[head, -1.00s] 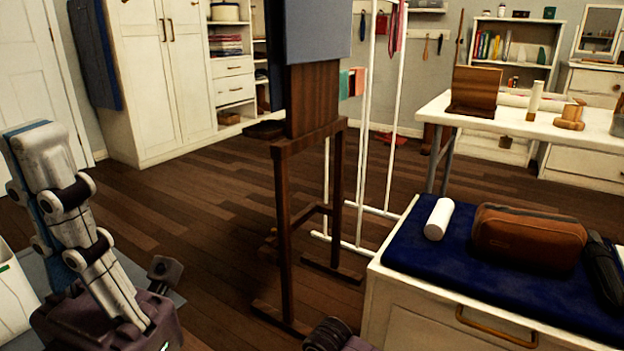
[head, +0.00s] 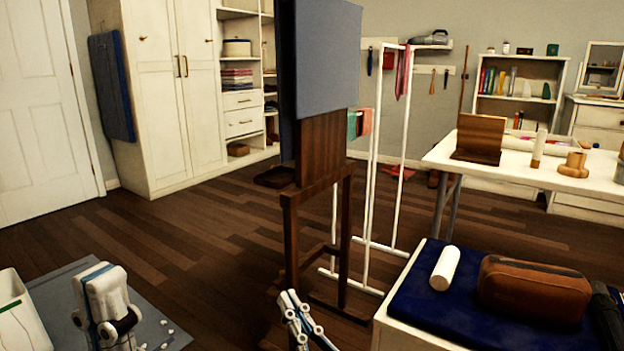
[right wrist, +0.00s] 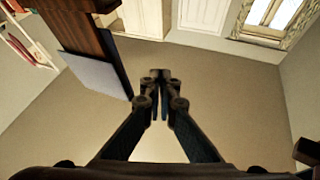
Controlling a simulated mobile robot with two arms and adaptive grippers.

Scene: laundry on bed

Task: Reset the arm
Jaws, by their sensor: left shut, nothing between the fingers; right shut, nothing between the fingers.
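My left gripper (head: 108,322) is low at the left edge of the head view, above a grey-blue mat. It is shut and empty, and its lower part is cut off by the frame.
A wooden stand (head: 320,190) with a grey-blue board (head: 325,60) rises close ahead. A white rack (head: 368,200) is behind it. At right, a white cabinet with a blue cloth (head: 425,310) holds a white roll (head: 445,268) and brown bag (head: 532,290). The wooden floor (head: 180,225) is open at left.

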